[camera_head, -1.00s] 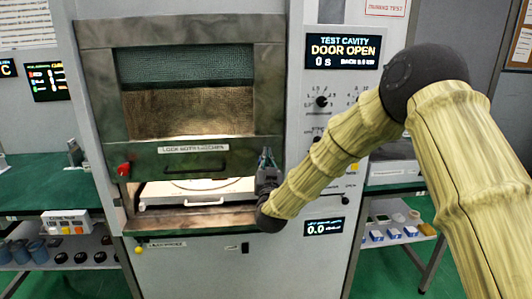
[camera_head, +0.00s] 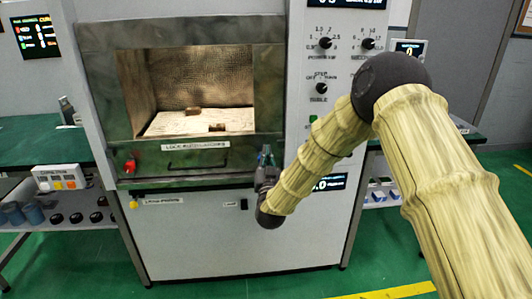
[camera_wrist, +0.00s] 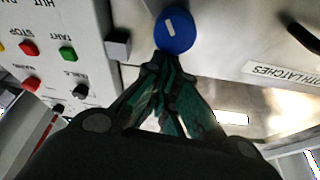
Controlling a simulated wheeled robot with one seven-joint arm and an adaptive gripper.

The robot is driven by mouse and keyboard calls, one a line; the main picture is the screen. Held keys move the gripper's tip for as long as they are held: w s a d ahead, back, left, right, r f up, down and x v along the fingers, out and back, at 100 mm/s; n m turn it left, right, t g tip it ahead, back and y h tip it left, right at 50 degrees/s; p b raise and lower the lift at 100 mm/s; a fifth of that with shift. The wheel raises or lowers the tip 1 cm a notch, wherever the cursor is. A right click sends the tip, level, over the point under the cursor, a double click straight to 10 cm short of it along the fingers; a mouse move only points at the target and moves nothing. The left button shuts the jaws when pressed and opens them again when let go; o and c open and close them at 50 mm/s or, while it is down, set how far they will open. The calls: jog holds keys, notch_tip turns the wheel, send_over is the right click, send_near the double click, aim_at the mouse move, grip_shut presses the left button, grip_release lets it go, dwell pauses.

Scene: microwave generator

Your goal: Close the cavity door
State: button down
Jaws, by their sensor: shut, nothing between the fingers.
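The cavity door (camera_head: 100,100) is a grey-green framed panel with a window, through which the lit cavity shows. It sits low on the cabinet, and no gap shows under its lower edge. Its lower band has a label about latches (camera_head: 195,146). A red latch (camera_head: 130,165) is at its lower left. My gripper (camera_head: 266,155) is at the door's lower right corner, shut and empty. In the wrist view its fingertips (camera_wrist: 165,65) are just below a round blue knob (camera_wrist: 174,31) with a white mark; contact is unclear. A dark handle (camera_wrist: 303,33) shows at the right.
The control panel with knobs (camera_head: 325,43) stands right of the door; the wrist view shows its coloured buttons (camera_wrist: 29,50). A button box (camera_head: 60,178) is on the left shelf. Small brown items (camera_head: 193,111) lie inside the cavity. Green floor is open in front.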

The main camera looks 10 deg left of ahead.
jog(key=shift+s+f, duration=0.15)
jog(key=shift+f, duration=0.2)
jog(key=shift+r, duration=0.1)
notch_tip(320, 180, up, 5)
jog(key=p, duration=0.2)
jog(key=d+f+b+v, duration=0.1)
jog(key=v, duration=0.9)
jog(key=s+d+f+g+p, duration=0.2)
jog(key=s+d+f+g, duration=0.25)
jog(key=f, duration=0.45)
jog(key=s+d+f+g+h+p, duration=0.1)
jog(key=s+d+f+g, duration=0.2)
jog(key=s+d+f, duration=0.45)
jog(key=s+d+f+g+p, duration=0.2)
jog(key=s+f+g, duration=0.2)
jog(key=f, duration=0.6)
jog(key=s+d+f+g+p, duration=0.1)
jog(key=s+d, duration=0.4)
jog(key=s, duration=0.6)
jog(key=s+d+f+g+h+p, duration=0.1)
jog(key=s+d+f+g, duration=0.3)
jog(key=s, duration=0.7)
jog(key=s+d+f+g+h+p, duration=0.1)
jog(key=s+d+g, duration=0.4)
jog(key=s, duration=0.7)
jog(key=shift+d+f+m+p, duration=0.3)
jog(key=shift+f+p, duration=0.3)
jog(key=shift+f, duration=0.05)
jog(key=shift+s, duration=0.1)
